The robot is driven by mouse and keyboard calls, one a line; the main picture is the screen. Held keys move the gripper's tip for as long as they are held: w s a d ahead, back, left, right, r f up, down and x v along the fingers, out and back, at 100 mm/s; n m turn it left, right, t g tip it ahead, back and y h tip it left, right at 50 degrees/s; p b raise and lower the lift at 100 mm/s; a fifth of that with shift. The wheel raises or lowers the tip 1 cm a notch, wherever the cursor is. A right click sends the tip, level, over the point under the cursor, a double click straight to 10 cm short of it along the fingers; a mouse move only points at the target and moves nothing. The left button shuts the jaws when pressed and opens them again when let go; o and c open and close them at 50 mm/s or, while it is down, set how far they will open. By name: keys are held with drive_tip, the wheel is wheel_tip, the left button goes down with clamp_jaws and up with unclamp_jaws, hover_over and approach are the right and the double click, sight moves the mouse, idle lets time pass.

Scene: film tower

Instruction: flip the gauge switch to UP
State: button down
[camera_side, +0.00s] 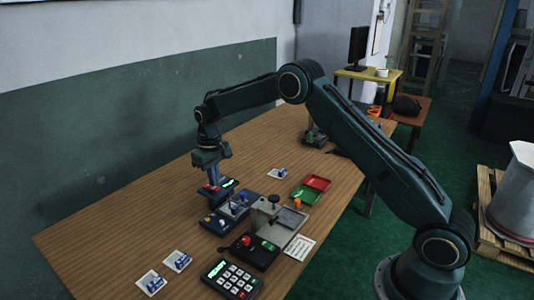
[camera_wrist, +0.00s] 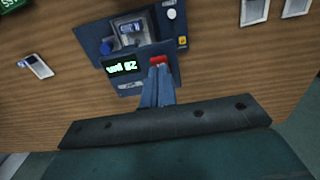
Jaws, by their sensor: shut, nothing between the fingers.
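The gauge (camera_wrist: 120,67) is a dark blue box with a lit green display in the wrist view. It also shows in the side view, where its display (camera_side: 228,183) glows beneath my arm. A small red switch (camera_wrist: 158,60) sits on the box to the right of the display. My gripper (camera_wrist: 158,72) is shut and empty, with its blue fingertips right at the red switch. Whether they touch it, and which way the switch is set, I cannot tell. In the side view my gripper (camera_side: 213,183) points down over the gauge, hiding part of it.
A blue fixture (camera_wrist: 92,35) with a small part in it adjoins the gauge. A grey press-like stand (camera_side: 268,213), a button panel (camera_side: 258,251) and a keypad (camera_side: 231,280) stand close by. Red (camera_side: 317,182) and green (camera_side: 303,195) trays lie behind.

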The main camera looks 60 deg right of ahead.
drive_tip(key=shift+f, duration=0.85)
idle(0.7)
drive_tip(key=shift+r, duration=3.5)
drive_tip(key=shift+r, duration=0.1)
